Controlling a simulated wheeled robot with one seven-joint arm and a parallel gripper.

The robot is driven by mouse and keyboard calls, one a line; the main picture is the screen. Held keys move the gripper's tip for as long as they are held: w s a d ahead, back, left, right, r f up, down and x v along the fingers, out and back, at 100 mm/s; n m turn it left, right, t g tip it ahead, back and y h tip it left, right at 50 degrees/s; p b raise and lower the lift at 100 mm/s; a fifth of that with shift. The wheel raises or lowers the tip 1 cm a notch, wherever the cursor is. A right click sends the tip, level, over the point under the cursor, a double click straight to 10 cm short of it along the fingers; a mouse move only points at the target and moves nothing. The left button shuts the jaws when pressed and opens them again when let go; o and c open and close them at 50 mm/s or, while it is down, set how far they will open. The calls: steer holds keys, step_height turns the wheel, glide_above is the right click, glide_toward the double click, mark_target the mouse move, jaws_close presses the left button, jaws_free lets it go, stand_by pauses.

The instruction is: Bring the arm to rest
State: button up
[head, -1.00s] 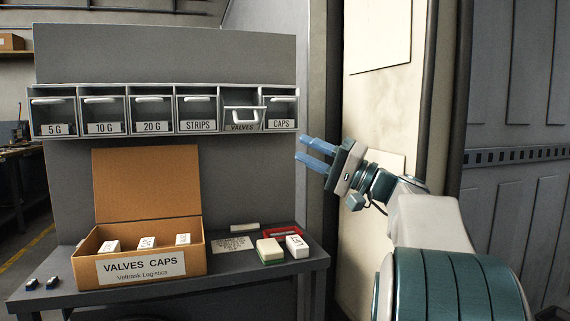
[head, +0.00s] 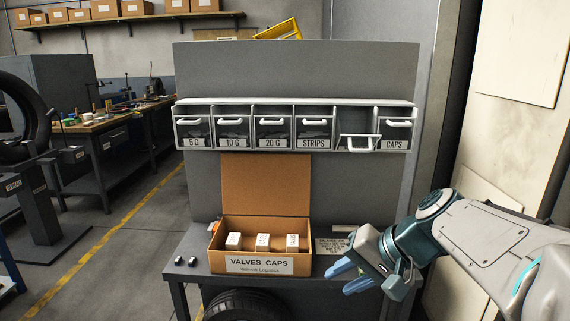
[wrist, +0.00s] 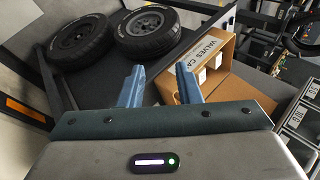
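My gripper (head: 337,281) is in front of the right part of the bench, at the lower right of the head view. In the wrist view my gripper's two blue fingers (wrist: 160,80) stand apart with nothing between them. My arm reaches in from the right edge, its forearm roughly level. The gripper and wrist hide the right end of the bench top. No contact between the gripper and the bench shows.
An open cardboard box (head: 258,265) labelled VALVES CAPS holds three white boxes on the bench (head: 195,245). Above is a drawer row (head: 290,104); one drawer (head: 360,143) tips open. Tyres (wrist: 145,32) lie below.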

steer(key=s+d+r+n+g+h+p, duration=0.1)
steer(key=s+d+n+h+p, duration=0.2)
steer(key=s+h+p, duration=0.3)
steer(key=s+d+p, duration=0.1)
steer(key=s+p, duration=0.2)
steer(key=s, duration=0.1)
steer(key=shift+s+n+h, duration=0.15)
steer(key=shift+n+h, duration=0.25)
